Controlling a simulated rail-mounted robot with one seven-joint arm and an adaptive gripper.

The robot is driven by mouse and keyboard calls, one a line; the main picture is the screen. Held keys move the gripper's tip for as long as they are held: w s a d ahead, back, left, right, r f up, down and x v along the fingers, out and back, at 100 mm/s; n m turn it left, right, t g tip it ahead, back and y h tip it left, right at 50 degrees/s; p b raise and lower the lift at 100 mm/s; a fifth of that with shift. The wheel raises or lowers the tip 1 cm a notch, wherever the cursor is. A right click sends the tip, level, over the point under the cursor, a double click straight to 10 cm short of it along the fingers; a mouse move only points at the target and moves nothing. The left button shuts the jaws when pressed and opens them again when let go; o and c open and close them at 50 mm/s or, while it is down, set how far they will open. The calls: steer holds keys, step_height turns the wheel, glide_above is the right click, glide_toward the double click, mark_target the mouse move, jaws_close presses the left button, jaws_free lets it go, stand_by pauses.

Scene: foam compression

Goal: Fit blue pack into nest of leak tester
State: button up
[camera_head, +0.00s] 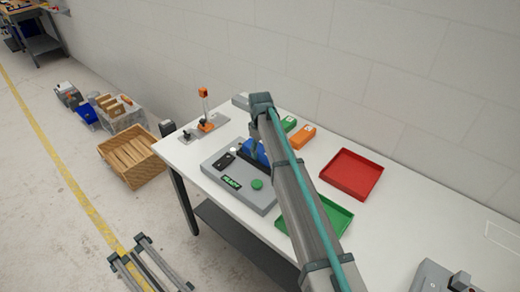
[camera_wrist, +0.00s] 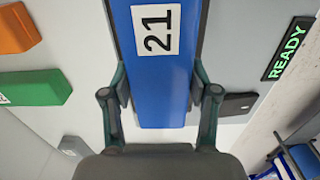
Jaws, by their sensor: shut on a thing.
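The blue pack (camera_wrist: 160,95) carries a white label reading 21. My gripper (camera_wrist: 158,88) is shut on it, one finger against each long side. In the head view the blue pack (camera_head: 262,157) is partly hidden behind my arm, over the back of the grey leak tester (camera_head: 231,202). The tester has a lit READY display (camera_head: 231,183) and a green button (camera_head: 257,184). The display also shows in the wrist view (camera_wrist: 288,50). The nest is hidden by the pack and arm, so I cannot tell whether the pack is seated in it.
A green pack (camera_head: 289,123) and an orange pack (camera_head: 303,137) lie behind the tester. A red tray (camera_head: 352,175) and a green tray (camera_head: 335,215) are to the right. A small stand with an orange top (camera_head: 204,93) is at the table's far left corner.

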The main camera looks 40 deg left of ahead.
mark_target(260, 149)
steer(key=shift+f, duration=0.65)
steer(key=o, duration=1.3)
step_height(260, 149, up, 12)
steer(key=shift+f, duration=0.1)
step_height(260, 149, down, 12)
steer(key=shift+r, duration=0.25)
stand_by(0.3)
steer(key=shift+r, duration=0.1)
stand_by(0.3)
